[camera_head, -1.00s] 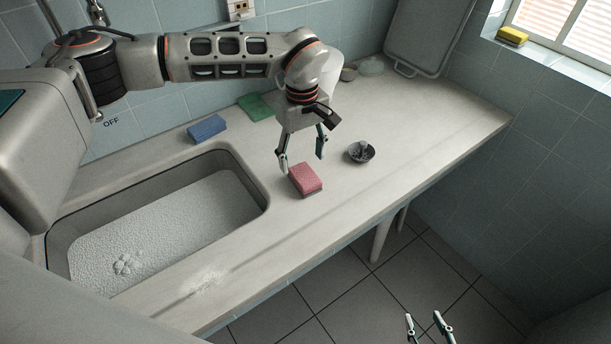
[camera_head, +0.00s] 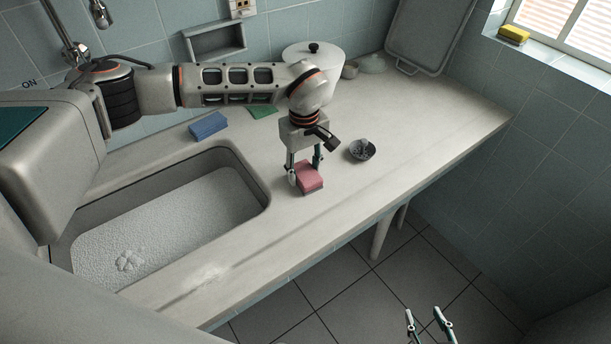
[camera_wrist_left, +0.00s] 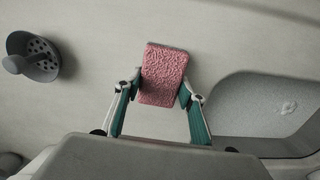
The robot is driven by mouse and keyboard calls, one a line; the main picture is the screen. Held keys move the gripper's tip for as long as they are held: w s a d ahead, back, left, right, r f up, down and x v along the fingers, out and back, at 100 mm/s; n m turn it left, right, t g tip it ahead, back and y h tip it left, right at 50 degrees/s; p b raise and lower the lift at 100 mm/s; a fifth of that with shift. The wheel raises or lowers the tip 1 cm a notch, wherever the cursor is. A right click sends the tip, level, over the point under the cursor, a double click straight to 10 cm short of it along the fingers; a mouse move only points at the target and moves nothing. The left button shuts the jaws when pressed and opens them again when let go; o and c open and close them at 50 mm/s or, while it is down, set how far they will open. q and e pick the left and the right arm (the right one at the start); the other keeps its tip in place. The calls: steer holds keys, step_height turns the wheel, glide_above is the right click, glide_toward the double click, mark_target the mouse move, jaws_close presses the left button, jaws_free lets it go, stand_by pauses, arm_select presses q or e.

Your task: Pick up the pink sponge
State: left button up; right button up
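The pink sponge (camera_head: 311,178) is at the front of the counter, right of the sink; I cannot tell whether it is clear of the surface. My left gripper (camera_head: 304,174) is above it, pointing down, with a finger on each side. In the left wrist view, the sponge (camera_wrist_left: 162,75) sits between the fingertips of my left gripper (camera_wrist_left: 161,90); both tips appear to touch its sides. My right gripper (camera_head: 428,316) is open and empty, low in the head view, over the floor in front of the counter.
The sink (camera_head: 262,190) with foamy water is at the left. A blue sponge (camera_head: 208,126) and a green one (camera_head: 262,111) lie behind. A dark strainer (camera_head: 362,150) is close on the right. A white pot (camera_head: 313,58) stands at the back. The counter's right end is clear.

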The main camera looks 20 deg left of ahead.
mark_target(304, 170)
arm_select(q)
step_height(304, 170, up, 20)
stand_by(0.7)
steer(key=shift+c, duration=0.4)
